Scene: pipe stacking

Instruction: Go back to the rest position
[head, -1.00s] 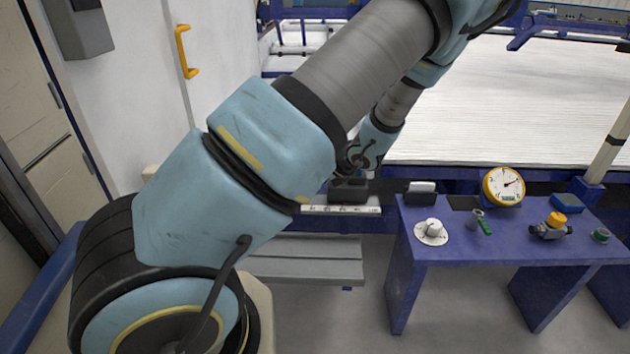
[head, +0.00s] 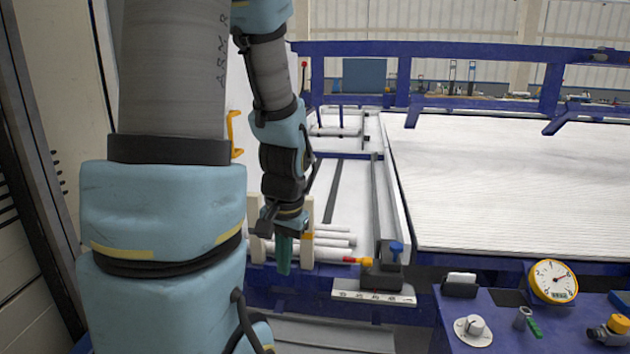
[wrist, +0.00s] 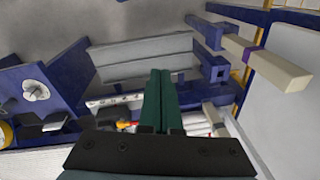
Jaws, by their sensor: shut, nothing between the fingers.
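My gripper (head: 284,266) hangs at the end of my blue and grey arm in the head view, fingers pointing down. It is in front of the white pipes (head: 330,239) on the blue rack. In the wrist view my gripper's two dark green fingers (wrist: 162,78) lie side by side, closed, with nothing between them. Part of the rack behind my arm is hidden.
A blue table (head: 508,331) at the lower right holds a gauge (head: 553,282), a white knob (head: 473,329) and small parts. A black block with a blue knob (head: 388,262) stands right of the pipes. A grey step (wrist: 141,58) shows in the wrist view. A large white ribbed bed (head: 520,180) fills the right.

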